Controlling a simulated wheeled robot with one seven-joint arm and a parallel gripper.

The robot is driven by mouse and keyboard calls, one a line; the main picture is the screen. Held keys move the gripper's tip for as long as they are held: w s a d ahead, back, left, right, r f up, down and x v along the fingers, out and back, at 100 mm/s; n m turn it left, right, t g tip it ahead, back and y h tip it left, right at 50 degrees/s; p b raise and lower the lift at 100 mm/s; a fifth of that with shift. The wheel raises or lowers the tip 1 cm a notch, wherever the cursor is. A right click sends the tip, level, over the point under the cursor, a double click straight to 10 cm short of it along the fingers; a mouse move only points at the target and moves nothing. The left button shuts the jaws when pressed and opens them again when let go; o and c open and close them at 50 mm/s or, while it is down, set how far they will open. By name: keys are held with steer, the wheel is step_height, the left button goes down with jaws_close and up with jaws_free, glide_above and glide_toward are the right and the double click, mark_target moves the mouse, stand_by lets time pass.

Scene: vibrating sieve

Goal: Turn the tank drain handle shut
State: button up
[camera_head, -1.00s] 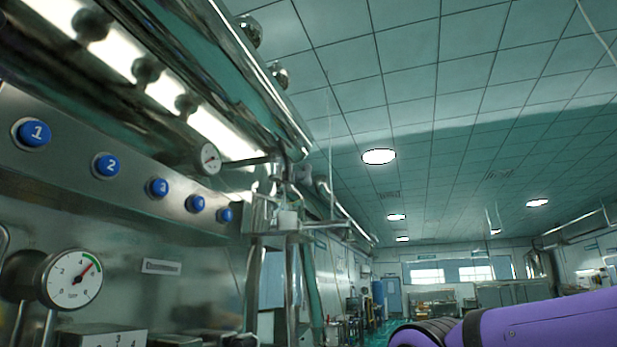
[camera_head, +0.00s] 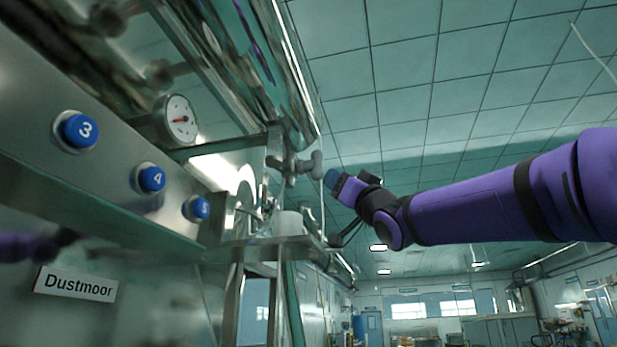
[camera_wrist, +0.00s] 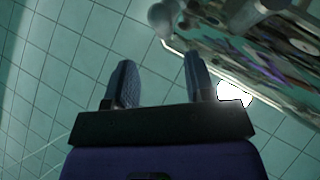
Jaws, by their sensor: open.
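A grey valve handle (camera_head: 296,165) with rounded ends sits at the end of the steel tank (camera_head: 250,50), right of the round gauge; I take it for the drain handle. My gripper (camera_head: 332,178) is just to the right of the handle's right end, apart from it. In the wrist view my gripper (camera_wrist: 158,82) has its two dark fingers spread with nothing between them. A rounded grey knob (camera_wrist: 164,17) there, likely the handle's end, lies beyond the fingertips at the top.
Blue numbered buttons (camera_head: 152,179) line a steel panel at left. A round gauge (camera_head: 181,120) sits above them. A white cup (camera_head: 288,222) stands on a small steel shelf (camera_head: 262,241) below the handle.

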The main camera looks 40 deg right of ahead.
mark_target(320, 166)
steer(key=x, duration=1.1)
steer(key=shift+s+a+r, duration=0.1)
steer(key=shift+s+r, duration=0.05)
steer(key=shift+r, duration=0.15)
steer(key=c, duration=0.9)
steer(key=shift+n+y, duration=0.3)
steer(key=shift+y, duration=0.2)
